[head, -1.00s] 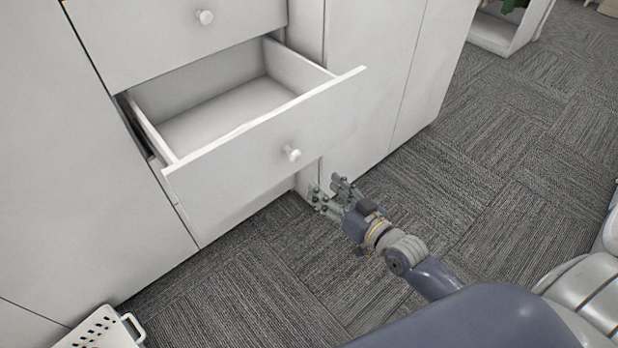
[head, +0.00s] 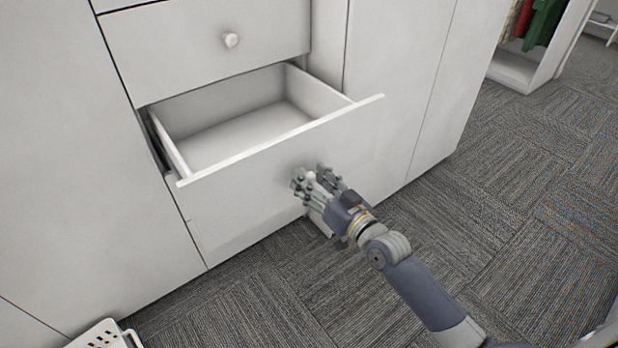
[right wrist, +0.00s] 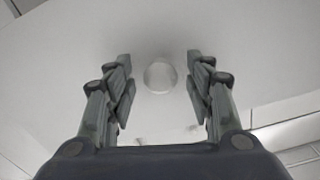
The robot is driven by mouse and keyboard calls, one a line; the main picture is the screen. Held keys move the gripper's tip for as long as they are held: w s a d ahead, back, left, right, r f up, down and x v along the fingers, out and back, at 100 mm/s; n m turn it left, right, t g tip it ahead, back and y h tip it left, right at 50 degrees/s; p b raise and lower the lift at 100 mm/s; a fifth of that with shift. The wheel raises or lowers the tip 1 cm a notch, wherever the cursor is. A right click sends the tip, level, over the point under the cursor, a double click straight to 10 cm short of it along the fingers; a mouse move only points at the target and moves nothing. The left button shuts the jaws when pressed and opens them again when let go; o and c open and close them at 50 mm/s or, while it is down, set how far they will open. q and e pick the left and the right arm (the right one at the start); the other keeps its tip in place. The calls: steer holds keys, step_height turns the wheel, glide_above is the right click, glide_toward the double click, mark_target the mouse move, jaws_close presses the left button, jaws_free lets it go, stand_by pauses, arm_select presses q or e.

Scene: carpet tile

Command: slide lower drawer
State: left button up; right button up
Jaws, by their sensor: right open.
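The lower drawer (head: 235,190) of the white cabinet stands pulled out, and its inside (head: 240,132) looks empty. Its round white knob (right wrist: 160,77) shows in the right wrist view between the two fingers. In the head view the knob (head: 310,177) is partly hidden by the fingers. My right gripper (head: 318,172) is at the drawer front, open, with a finger on either side of the knob. In the right wrist view the gripper (right wrist: 160,85) has clear gaps between each finger and the knob. My left gripper is not in view.
The upper drawer (head: 205,45) with its own knob (head: 231,40) is shut above. A white basket (head: 105,336) stands on the carpet at the lower left. An open shelf with clothes (head: 540,25) is at the far right. The carpet (head: 500,210) on the right is clear.

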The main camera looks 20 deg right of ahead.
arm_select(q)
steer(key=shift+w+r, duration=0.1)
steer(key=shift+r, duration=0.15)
arm_select(e)
steer(key=shift+w+a, duration=0.25)
steer(key=shift+w, duration=0.4)
steer(key=shift+c, duration=0.6)
